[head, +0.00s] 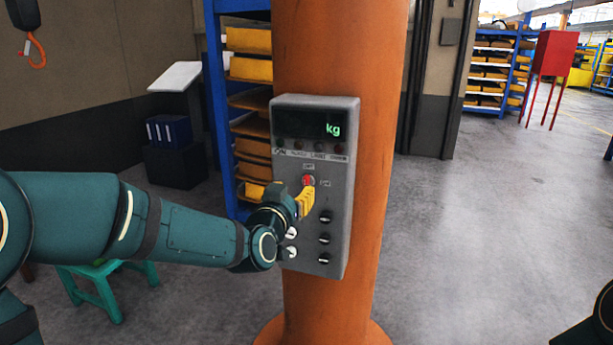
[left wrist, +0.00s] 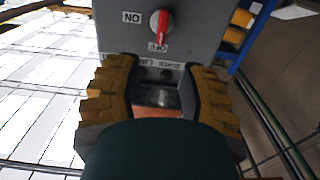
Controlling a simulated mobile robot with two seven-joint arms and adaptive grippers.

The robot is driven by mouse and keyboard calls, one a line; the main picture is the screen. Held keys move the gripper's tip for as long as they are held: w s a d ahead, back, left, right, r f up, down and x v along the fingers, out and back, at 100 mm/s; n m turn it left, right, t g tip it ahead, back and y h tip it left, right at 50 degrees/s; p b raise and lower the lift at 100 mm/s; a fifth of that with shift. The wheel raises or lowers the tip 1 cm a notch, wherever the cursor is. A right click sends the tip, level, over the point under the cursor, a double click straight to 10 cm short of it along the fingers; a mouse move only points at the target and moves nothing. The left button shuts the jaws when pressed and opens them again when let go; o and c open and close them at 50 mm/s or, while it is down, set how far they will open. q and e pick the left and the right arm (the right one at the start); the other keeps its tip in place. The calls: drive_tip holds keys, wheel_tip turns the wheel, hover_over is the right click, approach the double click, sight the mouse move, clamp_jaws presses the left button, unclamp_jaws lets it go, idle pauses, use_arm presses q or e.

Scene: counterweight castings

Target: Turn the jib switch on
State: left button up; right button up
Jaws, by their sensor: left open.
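The jib switch (head: 308,180) is a red rotary knob on a grey control box (head: 345,190) fixed to an orange column. In the left wrist view the red knob (left wrist: 161,23) shows upside down, its handle in line with the OFF label and the ON label off to the side. My left gripper (head: 305,203) has yellow fingertips and is just below the knob in the head view. In the left wrist view its two fingers (left wrist: 160,72) are spread with nothing between them; the knob lies beyond the tips. My right gripper is not in view.
The orange column (head: 380,60) stands directly behind the box. Below the switch are several small black knobs (head: 325,238). A blue rack (head: 217,100) with yellow castings stands behind, and a green stool (head: 100,290) stands at lower left.

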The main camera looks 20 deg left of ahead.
sight(305, 178)
use_arm(q)
drive_tip(key=w, duration=0.8)
drive_tip(key=shift+w+d, duration=0.2)
drive_tip(key=shift+w, duration=0.15)
clamp_jaws()
